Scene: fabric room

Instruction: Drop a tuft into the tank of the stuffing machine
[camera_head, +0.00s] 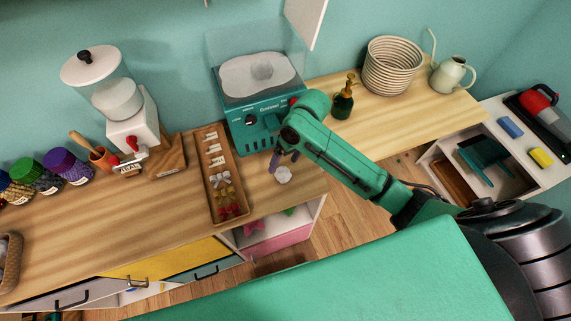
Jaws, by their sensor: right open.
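The teal stuffing machine (262,122) stands against the wall at the back of the wooden counter. A small white tuft (283,175) shows over the counter in front of the machine. My right gripper (284,159) is open and points down just above the tuft, its dark fingers apart. I cannot tell whether the fingers touch the tuft. My right arm covers part of the machine's right front. My left gripper is not in view.
A wooden tray (229,174) with small coloured pieces lies left of the gripper. A white dispenser (131,132) and several jars (67,166) stand further left. A green spray bottle (343,104), a woven basket (393,66) and a watering can (449,75) stand right of the machine.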

